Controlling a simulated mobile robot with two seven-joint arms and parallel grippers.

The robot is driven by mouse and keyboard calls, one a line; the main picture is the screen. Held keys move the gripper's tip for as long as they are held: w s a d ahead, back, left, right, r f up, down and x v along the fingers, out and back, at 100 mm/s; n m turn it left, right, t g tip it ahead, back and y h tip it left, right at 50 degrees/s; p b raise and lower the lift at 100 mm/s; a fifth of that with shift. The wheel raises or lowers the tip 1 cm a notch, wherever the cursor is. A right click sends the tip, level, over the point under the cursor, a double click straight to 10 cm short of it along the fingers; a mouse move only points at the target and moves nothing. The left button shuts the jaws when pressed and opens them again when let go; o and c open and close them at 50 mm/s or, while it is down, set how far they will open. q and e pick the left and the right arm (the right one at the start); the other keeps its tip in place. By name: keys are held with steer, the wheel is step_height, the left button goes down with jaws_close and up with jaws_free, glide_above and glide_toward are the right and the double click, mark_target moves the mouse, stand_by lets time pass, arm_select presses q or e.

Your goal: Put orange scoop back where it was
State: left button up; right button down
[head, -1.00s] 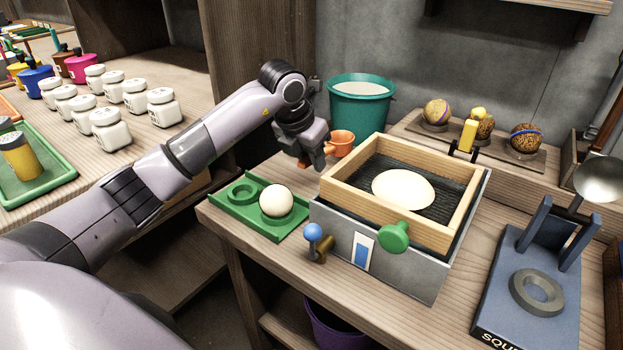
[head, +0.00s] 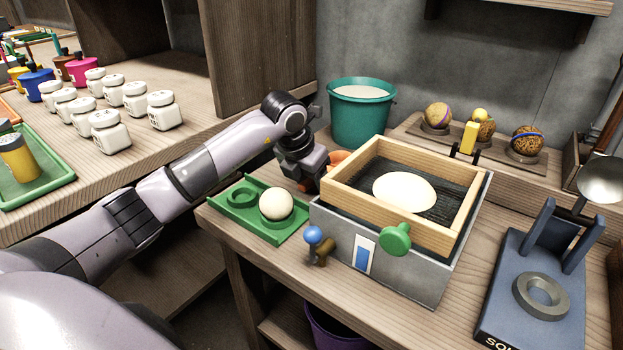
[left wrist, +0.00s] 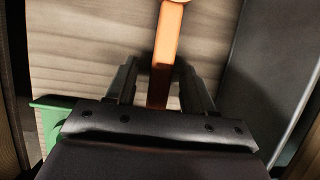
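The orange scoop (head: 338,157) shows only in part in the head view, behind the back left corner of the wooden frame; the rest is hidden. In the left wrist view its handle (left wrist: 166,50) runs between the fingers of my left gripper (left wrist: 160,75). The fingers stand apart, with a gap showing left of the handle; the right finger is close to it. In the head view my left gripper (head: 308,185) is low at the tabletop, left of the wooden frame. My right gripper is not in view.
The wooden frame (head: 345,206) on a grey box holds a white blob. A green tray (head: 231,208) with a white ball (head: 276,204) lies close in front of my gripper. A teal bucket (head: 360,120) stands behind. A blue press (head: 520,300) is at right.

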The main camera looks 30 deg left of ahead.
arm_select(q)
steer(key=shift+r, duration=0.1)
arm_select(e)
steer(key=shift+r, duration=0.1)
arm_select(q)
steer(key=shift+s+r, duration=0.1)
steer(key=shift+r, duration=0.25)
steer(key=p+v, duration=0.2)
steer(key=v, duration=0.9)
steer(key=shift+r, duration=0.2)
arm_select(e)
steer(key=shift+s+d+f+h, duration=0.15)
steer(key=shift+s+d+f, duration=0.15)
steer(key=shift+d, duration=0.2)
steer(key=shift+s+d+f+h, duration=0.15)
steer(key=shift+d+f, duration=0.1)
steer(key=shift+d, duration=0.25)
arm_select(q)
steer(key=shift+s, duration=0.1)
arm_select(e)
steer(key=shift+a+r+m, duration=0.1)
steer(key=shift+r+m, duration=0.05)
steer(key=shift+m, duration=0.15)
